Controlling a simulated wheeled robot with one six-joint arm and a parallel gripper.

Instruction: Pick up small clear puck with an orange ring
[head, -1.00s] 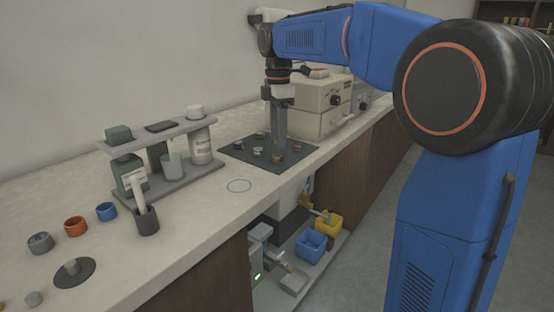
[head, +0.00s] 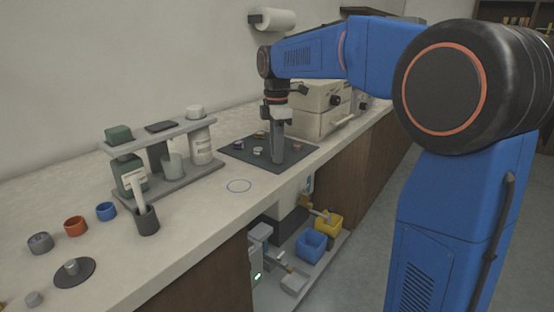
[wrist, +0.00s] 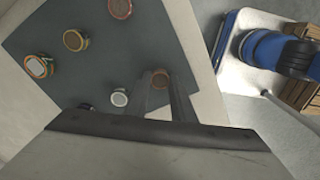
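Several small round pucks lie on a dark mat (head: 235,150) on the bench; the mat also shows in the wrist view (wrist: 100,65). My gripper (head: 277,161) points straight down over the mat's near right part. Contact cannot be seen. A pale-topped puck (wrist: 119,98) lies just left of the fingers. I cannot tell for certain which puck is the clear one.
A beige machine (head: 318,105) stands behind the mat on the right. A rack with bottles (head: 165,155) is to the left. A blue bin (head: 311,243) and a yellow bin (head: 328,223) stand on a low shelf. The bench between rack and mat is clear.

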